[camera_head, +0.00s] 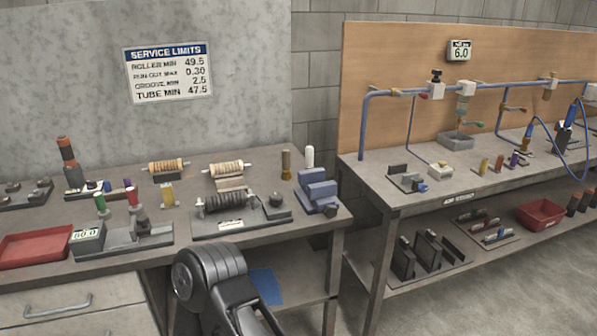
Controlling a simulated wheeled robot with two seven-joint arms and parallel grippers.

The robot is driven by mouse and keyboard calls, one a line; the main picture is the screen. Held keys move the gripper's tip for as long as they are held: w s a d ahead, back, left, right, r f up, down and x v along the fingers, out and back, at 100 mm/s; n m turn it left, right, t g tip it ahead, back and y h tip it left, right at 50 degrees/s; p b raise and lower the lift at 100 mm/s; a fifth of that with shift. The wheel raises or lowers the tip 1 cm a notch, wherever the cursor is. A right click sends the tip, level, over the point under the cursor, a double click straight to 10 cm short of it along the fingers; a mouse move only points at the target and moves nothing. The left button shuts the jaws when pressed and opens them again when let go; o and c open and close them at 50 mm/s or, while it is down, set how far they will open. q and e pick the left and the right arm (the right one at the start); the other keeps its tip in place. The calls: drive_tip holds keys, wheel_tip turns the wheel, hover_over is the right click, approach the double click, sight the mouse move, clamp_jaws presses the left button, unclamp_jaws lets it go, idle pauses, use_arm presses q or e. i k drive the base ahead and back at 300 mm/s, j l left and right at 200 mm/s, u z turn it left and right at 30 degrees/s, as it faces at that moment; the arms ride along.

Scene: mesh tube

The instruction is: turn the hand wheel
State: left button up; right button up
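I cannot tell for certain which part is the hand wheel. A round dark knob (276,201) sits on the grey base of a roller stand at the right part of the left bench. A dark ribbed roller (224,203) lies level on that stand, just left of the knob. A black-topped fitting (437,76) also stands on the blue pipe above the right bench. A dark arm link of mine rises at the bottom middle, in front of the left bench; I cannot tell which arm it is. No fingertips of either gripper show.
A blue vise-like block (318,190) stands right of the knob, near the bench corner. A red tray (35,247) and a digital readout (88,238) are at left. The right bench (375,180) stands beyond a gap. A service limits sign (168,72) hangs behind.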

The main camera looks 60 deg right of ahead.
sight(275, 199)
drive_tip(key=k+l, duration=0.1)
drive_tip(key=l, duration=0.8)
drive_tip(key=k+l, duration=0.15)
drive_tip(key=l, duration=0.75)
drive_tip(key=k, duration=0.05)
